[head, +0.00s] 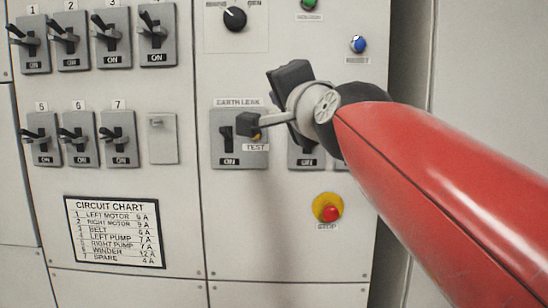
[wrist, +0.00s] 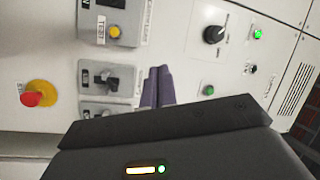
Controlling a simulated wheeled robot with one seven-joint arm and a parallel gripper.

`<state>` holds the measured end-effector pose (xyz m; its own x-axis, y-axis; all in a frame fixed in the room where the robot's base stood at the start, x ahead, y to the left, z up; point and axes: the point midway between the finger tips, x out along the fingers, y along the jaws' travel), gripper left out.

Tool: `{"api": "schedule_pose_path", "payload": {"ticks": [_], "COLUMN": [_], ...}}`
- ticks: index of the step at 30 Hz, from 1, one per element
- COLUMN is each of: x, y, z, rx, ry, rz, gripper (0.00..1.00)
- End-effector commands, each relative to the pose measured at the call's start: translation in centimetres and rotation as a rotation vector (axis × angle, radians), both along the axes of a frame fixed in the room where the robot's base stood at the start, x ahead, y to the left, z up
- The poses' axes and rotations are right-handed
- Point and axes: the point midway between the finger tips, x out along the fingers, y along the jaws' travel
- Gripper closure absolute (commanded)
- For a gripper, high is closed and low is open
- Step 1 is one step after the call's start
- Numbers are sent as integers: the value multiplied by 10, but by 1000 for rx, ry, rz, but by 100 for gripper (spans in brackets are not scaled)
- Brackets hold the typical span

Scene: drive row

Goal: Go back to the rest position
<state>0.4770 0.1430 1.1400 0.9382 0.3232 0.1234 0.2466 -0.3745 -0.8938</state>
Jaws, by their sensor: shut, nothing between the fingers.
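My gripper shows in the wrist view (wrist: 159,70), where its two purple-grey fingers stand side by side, shut and empty. Behind them, the fingertips overlap the panel beside a breaker with a black lever (wrist: 110,77). I cannot tell how far they are from the panel. In the head view my red arm reaches in from the right, and the dark hand is in front of the panel right of centre. The fingers are hidden there behind my wrist. The EARTH LEAK breaker (head: 225,155) is left of my wrist, with its yellow TEST button partly covered.
A red STOP button (head: 330,213) on a yellow disc is below my wrist. A black knob (head: 235,18) and a blue button (head: 358,44) are above. Two rows of numbered breakers (head: 75,140) and a circuit chart (head: 115,232) are on the left. Bare panel lies at lower middle.

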Motion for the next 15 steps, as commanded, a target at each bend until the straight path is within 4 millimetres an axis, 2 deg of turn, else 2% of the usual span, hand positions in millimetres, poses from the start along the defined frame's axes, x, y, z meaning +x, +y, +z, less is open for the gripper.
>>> {"api": "schedule_pose_path", "payload": {"ticks": [1, 3, 8, 9, 12, 15], "x": [-5, -14, -48, -59, -92, -128], "y": [-9, -22, -58, -67, -91, -111], "z": [-34, -86, -199, -226, -292, -349], "rx": [-107, -271, -599, -672, -843, -984], "ry": [57, 148, 356, 409, 541, 662], "rz": [-18, -32, -18, -5, 44, 109], "gripper": [100, 100, 100, 100, 100, 100]}}
